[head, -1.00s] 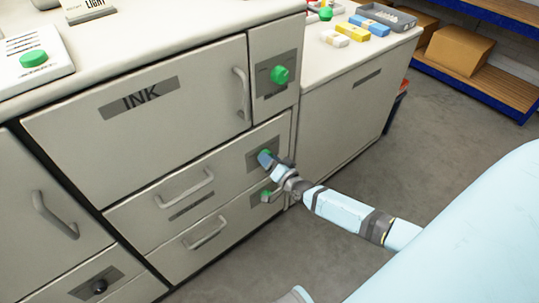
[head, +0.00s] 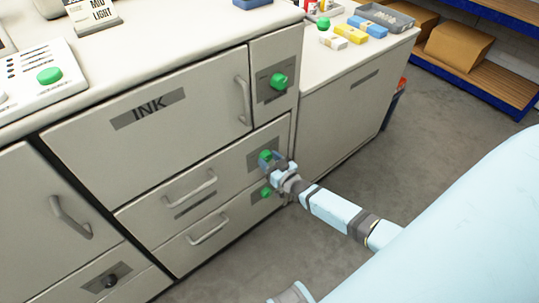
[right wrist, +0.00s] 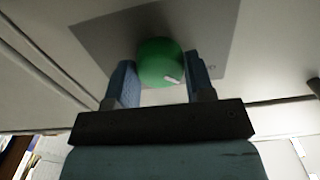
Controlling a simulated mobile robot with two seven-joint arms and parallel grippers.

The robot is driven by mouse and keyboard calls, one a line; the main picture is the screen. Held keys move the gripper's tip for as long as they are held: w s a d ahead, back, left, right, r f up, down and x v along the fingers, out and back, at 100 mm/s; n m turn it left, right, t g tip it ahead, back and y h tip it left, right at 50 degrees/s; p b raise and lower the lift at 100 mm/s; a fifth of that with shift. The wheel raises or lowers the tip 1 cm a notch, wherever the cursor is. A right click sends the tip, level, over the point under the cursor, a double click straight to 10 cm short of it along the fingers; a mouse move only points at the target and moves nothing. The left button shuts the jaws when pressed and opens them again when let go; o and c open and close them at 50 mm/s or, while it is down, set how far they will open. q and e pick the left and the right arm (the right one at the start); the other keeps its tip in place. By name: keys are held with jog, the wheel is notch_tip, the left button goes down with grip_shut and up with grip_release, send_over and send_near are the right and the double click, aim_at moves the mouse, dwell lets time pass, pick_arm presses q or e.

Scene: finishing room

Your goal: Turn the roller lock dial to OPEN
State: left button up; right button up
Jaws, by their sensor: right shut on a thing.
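My right gripper (head: 271,160) is at a green dial (head: 265,155) on the front of the upper small drawer. In the right wrist view the round green dial (right wrist: 160,63) with a white mark sits between the two blue fingers (right wrist: 160,82), and the gripper is shut on it. The mark points to the lower right in that view. The dial's lettering cannot be read, so I cannot tell its setting. A second green dial (head: 265,193) is on the drawer just below. A third green dial (head: 279,81) is on the panel at the upper right. My left gripper is not in view.
The cabinet has a large INK door (head: 150,112) and drawer handles (head: 192,187) left of the gripper. A black knob (head: 110,281) is at lower left. A neighbouring cabinet (head: 350,105) carries coloured blocks and a grey tray (head: 387,15). The floor at right is clear.

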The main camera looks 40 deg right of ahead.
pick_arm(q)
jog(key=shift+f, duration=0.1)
pick_arm(e)
jog(key=shift+n, duration=0.3)
jog(key=o, duration=0.9)
jog(key=shift+s, duration=0.1)
jog(key=shift+s, duration=0.35)
pick_arm(q)
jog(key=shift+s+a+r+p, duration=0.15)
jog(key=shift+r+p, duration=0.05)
jog(key=shift+p, duration=0.9)
pick_arm(e)
jog(key=shift+s+d, duration=0.15)
jog(key=shift+s, duration=2)
jog(key=shift+s+d, duration=0.2)
jog(key=shift+s, duration=1.95)
jog(key=shift+s+d, duration=0.15)
jog(key=shift+s, duration=2)
